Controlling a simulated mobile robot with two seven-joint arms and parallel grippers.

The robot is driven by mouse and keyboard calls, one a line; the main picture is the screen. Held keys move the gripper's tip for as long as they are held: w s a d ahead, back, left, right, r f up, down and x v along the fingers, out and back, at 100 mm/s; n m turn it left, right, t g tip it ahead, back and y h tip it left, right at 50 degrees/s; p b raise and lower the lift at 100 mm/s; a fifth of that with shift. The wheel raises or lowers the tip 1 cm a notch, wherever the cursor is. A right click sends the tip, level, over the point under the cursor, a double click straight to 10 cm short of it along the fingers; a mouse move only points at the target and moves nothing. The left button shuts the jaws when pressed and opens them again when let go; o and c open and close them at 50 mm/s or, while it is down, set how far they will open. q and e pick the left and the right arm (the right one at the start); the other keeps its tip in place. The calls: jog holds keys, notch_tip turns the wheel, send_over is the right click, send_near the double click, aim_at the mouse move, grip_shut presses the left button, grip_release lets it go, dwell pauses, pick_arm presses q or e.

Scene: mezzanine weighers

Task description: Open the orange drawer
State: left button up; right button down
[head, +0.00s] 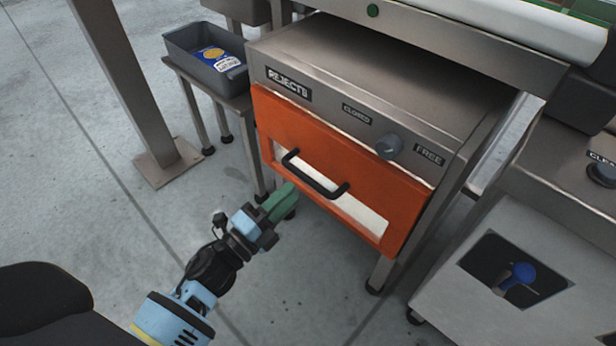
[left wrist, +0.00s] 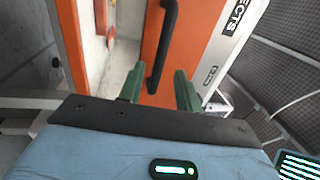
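The orange drawer (head: 400,205) sits in the steel cabinet under the REJECTS label, and its front looks flush with the cabinet. My left gripper (head: 281,200) is just in front of the drawer, near the handle's left end. In the left wrist view, the green fingers of the left gripper (left wrist: 159,85) are spread apart. The black handle (left wrist: 163,45) shows between and beyond them, and I see no grip on it. My right gripper is in neither view.
A grey knob (head: 389,147) sits on the panel between CLOSED and FREE labels. A grey bin (head: 180,45) with a blue packet stands on a side table at upper left. A steel cabinet (head: 470,277) stands at right. The floor before the drawer is clear.

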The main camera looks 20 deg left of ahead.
aim_at(307, 176)
pick_arm(q)
jog(key=b+x, duration=0.1)
jog(key=x, duration=0.5)
jog(key=shift+w+d, duration=0.1)
jog(key=shift+w, duration=0.2)
jog(key=shift+c, duration=0.2)
grip_shut()
